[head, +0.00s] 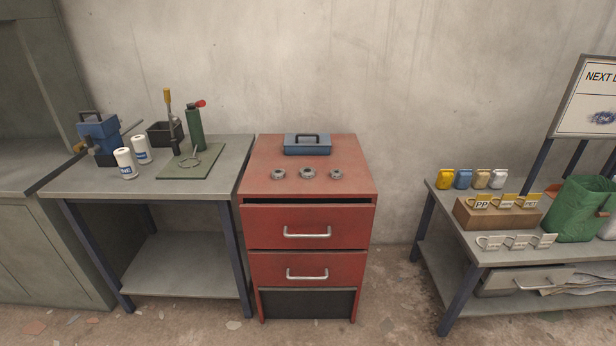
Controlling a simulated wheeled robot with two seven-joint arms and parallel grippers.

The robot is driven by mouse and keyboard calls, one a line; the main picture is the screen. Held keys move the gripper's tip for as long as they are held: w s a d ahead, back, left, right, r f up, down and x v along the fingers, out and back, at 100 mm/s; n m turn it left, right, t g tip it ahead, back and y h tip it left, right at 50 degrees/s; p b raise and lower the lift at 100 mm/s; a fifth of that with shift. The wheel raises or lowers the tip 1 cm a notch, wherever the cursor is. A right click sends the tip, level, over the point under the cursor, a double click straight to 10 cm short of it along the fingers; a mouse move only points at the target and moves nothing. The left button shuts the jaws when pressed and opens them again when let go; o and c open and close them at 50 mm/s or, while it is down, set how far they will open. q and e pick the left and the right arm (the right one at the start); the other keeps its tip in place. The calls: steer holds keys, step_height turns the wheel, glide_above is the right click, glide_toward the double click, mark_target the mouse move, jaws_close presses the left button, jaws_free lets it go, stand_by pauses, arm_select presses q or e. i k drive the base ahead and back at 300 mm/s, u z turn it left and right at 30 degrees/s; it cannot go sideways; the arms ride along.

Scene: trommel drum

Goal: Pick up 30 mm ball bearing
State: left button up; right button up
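Three metal ring-shaped bearings lie in a row on the top of the red drawer cabinet (355,183). The left bearing (278,174), the middle bearing (307,173) and the right bearing (336,174) stand apart from each other. The middle one looks largest and the right one smallest. No size marking is readable, so I cannot tell which is the 30 mm one. Neither of my grippers is in the head view.
A blue toolbox (307,146) stands behind the bearings. A grey table (500,252) with mugs and a green bag (580,208) is at right. Floor before the cabinet has scattered debris.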

mark_target(307, 172)
steer(key=k, duration=0.55)
steer(key=z, duration=0.75)
steer(key=i, duration=0.85)
steer(key=z, duration=0.55)
steer(key=i, duration=1)
steer(key=u, duration=1.05)
steer(key=i, duration=0.95)
steer(key=u, duration=0.95)
